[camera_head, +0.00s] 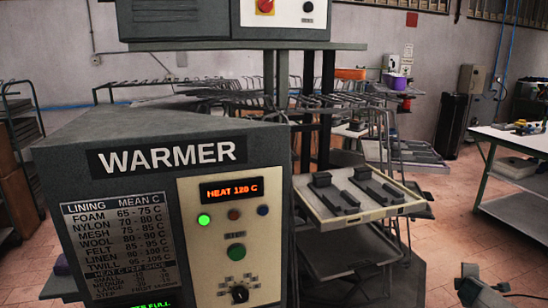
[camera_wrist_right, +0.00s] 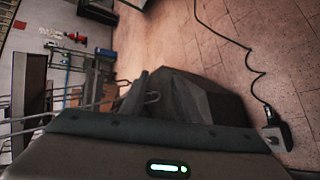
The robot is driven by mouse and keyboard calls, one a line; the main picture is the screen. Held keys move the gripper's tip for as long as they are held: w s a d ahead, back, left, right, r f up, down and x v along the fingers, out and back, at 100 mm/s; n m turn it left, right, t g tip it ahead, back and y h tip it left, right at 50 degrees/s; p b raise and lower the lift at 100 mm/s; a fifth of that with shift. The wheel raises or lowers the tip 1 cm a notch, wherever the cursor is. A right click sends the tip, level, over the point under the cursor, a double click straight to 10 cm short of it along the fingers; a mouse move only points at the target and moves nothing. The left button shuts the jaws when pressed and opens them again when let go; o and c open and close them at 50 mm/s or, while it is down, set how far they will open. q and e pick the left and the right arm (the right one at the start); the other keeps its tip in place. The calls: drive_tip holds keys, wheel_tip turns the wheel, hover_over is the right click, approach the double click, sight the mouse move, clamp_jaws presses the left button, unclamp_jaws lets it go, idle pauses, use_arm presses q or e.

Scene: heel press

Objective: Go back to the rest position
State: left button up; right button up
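A dark, angular block (camera_wrist_right: 205,98) stands just beyond that edge. The warmer (camera_head: 130,130) fills the left and middle of the head view. Its display (camera_head: 232,190) reads HEAT 120 C, and a green lamp (camera_head: 204,219) is lit.
A tray (camera_head: 350,215) with dark parts stands right of the warmer. Wire racks (camera_head: 400,150) stand behind. A table (camera_head: 515,140) is at the far right.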

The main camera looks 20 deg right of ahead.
drive_tip(key=s+d+f+m+g, duration=0.1)
drive_tip(key=s+d+f, duration=0.3)
drive_tip(key=s+f, duration=0.55)
drive_tip(key=s+d+f+m+g, duration=0.1)
drive_tip(key=s+d+f+g, duration=0.15)
drive_tip(key=s+f, duration=0.65)
drive_tip(key=s+d+f+m+g, duration=0.1)
drive_tip(key=s+d, duration=0.2)
drive_tip(key=s, duration=1)
drive_tip(key=s+d+f+m, duration=0.1)
drive_tip(key=s+d, duration=0.1)
drive_tip(key=s, duration=1)
drive_tip(key=s+a+f+m+g+y, duration=0.1)
drive_tip(key=s+a+f+y, duration=0.25)
drive_tip(key=a+f, duration=1)
drive_tip(key=s+a+f+m+y, duration=0.15)
drive_tip(key=s+a+f, duration=0.25)
drive_tip(key=a+f, duration=0.95)
drive_tip(key=s+a+f+m+y, duration=0.1)
drive_tip(key=a+f+y, duration=0.1)
drive_tip(key=a, duration=1.9)
drive_tip(key=s+a+f+m+y, duration=0.1)
drive_tip(key=s+a+f+y, duration=0.1)
drive_tip(key=a, duration=2)
drive_tip(key=shift+a+f+y, duration=0.25)
drive_tip(key=shift+f+y, duration=0.05)
drive_tip(key=shift+f, duration=0.35)
drive_tip(key=shift+d+g, duration=0.1)
drive_tip(key=shift+g, duration=0.15)
